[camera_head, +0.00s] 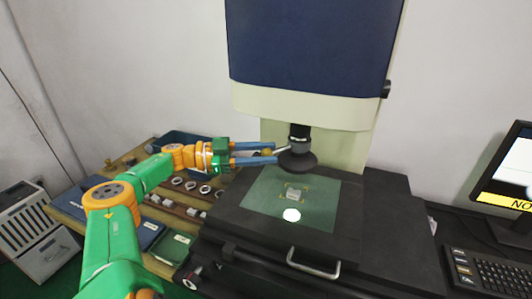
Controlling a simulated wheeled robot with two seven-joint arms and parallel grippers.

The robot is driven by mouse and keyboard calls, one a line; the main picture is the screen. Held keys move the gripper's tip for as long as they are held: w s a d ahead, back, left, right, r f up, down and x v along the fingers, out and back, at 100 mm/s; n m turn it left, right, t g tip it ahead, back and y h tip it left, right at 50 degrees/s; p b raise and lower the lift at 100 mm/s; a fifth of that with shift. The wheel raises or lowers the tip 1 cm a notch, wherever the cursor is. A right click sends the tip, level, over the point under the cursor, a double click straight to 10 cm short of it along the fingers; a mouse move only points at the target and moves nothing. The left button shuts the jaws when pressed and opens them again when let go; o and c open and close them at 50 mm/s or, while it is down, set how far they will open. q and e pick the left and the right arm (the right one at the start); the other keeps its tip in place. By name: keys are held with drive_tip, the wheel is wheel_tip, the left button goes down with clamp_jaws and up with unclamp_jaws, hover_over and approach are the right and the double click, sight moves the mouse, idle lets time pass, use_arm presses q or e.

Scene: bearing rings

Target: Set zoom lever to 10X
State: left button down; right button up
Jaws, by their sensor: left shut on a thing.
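The zoom lever (281,150) is a thin light rod that sticks out to the left from the black lens barrel (300,135), under the microscope head. Its brass-coloured knob lies between the blue fingers of my left gripper (273,152). The gripper comes in level from the left and is shut on the lever. Any scale markings on the barrel are too small to read. My right gripper is not in view.
A dark ring (297,161) hangs below the barrel, above the green stage plate (322,202). A small part (296,194) and a bright spot lie on the plate. Several rings sit on the bench (128,212) at left. A monitor (511,170) and keyboard (492,272) stand at right.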

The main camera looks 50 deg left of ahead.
use_arm(q)
drive_tip(key=c, duration=0.8)
unclamp_jaws()
drive_tip(key=shift+o, duration=1.1)
drive_tip(key=shift+w+d, duration=0.45)
drive_tip(key=b+v, duration=0.3)
drive_tip(key=v, duration=0.4)
drive_tip(key=shift+a, duration=0.15)
